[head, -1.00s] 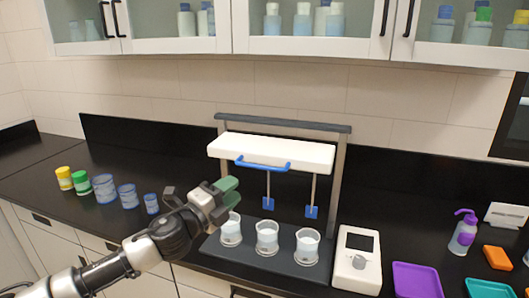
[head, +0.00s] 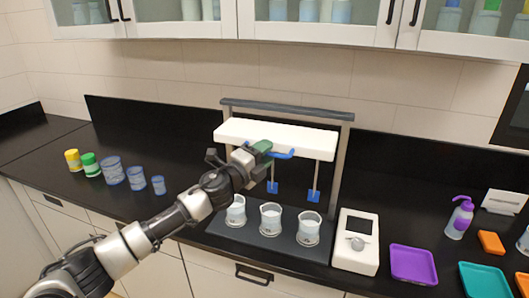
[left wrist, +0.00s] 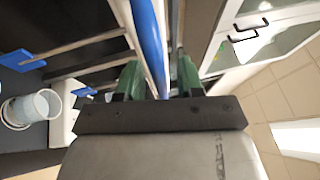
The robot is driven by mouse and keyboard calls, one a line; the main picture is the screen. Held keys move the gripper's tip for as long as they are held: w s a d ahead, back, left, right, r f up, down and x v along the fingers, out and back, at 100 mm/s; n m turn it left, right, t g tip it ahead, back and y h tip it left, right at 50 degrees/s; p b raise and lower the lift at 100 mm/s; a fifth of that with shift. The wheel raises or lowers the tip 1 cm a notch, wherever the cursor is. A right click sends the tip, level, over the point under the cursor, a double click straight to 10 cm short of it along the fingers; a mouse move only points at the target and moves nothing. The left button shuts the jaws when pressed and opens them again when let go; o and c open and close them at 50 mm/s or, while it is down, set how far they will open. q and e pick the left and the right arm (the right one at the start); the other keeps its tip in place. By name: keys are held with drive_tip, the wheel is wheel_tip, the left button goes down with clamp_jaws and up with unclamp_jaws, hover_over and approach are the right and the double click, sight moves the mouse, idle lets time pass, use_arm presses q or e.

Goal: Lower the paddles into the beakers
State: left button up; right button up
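The white stirrer head (head: 300,139) sits raised on its two grey posts, with a blue handle (head: 287,154) on its front. Two blue paddles (head: 272,187) (head: 314,196) hang on thin rods above the beakers; any paddle further left is hidden behind my gripper. Three clear beakers (head: 235,212) (head: 270,219) (head: 308,229) with pale contents stand in a row on the dark base. My left gripper (head: 263,150) is at the left part of the handle. In the left wrist view the blue handle (left wrist: 150,40) runs between its green fingers, which look apart, with a gap beside the bar.
A white control box (head: 356,242) with a knob stands right of the base. Further right are a purple tray (head: 413,265), a teal tray (head: 486,280), an orange block (head: 490,242) and a wash bottle (head: 459,218). Blue containers (head: 112,169) and yellow and green jars stand left.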

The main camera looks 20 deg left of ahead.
use_arm(q)
clamp_jaws()
drive_tip(key=shift+f, duration=0.1)
wheel_tip(320, 180, down, 14)
drive_tip(key=b, duration=1)
drive_tip(key=shift+r+b, duration=0.25)
drive_tip(key=shift+b, duration=0.15)
drive_tip(key=shift+f, duration=0.1)
drive_tip(key=shift+c, duration=0.6)
unclamp_jaws()
drive_tip(key=shift+o, duration=0.6)
